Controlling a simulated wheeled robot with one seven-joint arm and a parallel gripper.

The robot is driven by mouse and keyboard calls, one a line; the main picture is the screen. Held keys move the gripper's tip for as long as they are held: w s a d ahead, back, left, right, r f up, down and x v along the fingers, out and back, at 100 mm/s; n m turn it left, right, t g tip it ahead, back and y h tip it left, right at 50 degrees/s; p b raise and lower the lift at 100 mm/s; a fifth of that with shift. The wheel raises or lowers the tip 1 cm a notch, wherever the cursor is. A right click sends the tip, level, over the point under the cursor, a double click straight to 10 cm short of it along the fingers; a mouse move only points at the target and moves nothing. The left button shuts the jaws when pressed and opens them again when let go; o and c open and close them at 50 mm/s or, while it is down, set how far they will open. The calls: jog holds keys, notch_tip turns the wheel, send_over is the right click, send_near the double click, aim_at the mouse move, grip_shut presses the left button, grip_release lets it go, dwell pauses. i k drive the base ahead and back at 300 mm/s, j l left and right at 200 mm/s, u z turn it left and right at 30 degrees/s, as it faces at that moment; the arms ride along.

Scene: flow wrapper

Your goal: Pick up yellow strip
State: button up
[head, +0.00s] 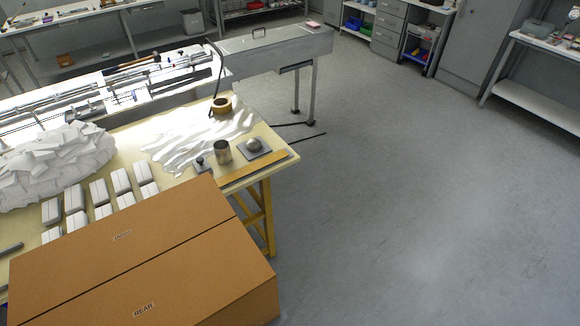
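A flat yellow strip (253,166) lies along the near right edge of the pale yellow table (140,137) in the head view. Its left end is close to the far corner of a large brown cardboard box. A grey metal cup (223,151) and a dark square plate with a rounded metal piece (254,148) stand just behind the strip. My gripper is not in view, so its state does not show.
The large cardboard box (150,255), marked REAR, fills the lower left. Crumpled white film (195,135), a tape roll (222,105), white packs (98,191) and a white heap (55,163) cover the table. The floor (400,200) to the right is clear.

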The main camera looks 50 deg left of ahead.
aim_at(228, 179)
jog(key=i+l+u, duration=0.15)
jog(key=i, duration=0.3)
jog(key=i+l+u, duration=0.15)
jog(key=i, duration=0.25)
jog(key=i+j+u, duration=0.15)
jog(key=u, duration=0.3)
jog(key=i+u, duration=0.65)
jog(key=u, duration=0.3)
jog(key=i+l+u, duration=0.1)
jog(key=i+u, duration=0.2)
jog(key=u, duration=0.15)
jog(key=i+l+u, duration=0.2)
jog(key=u, duration=0.3)
jog(key=i+j+u, duration=0.1)
jog(key=u, duration=0.35)
jog(key=i+u, duration=0.35)
jog(key=u, duration=0.15)
jog(key=i+l+u, duration=0.15)
jog(key=u, duration=0.3)
jog(key=i+l+u, duration=0.15)
jog(key=u, duration=0.3)
jog(key=i+l+u, duration=0.25)
jog(key=u, duration=0.25)
jog(key=i+l+u, duration=0.15)
jog(key=u, duration=0.15)
jog(key=i+l+u, duration=0.1)
jog(key=u, duration=0.25)
jog(key=l, duration=0.1)
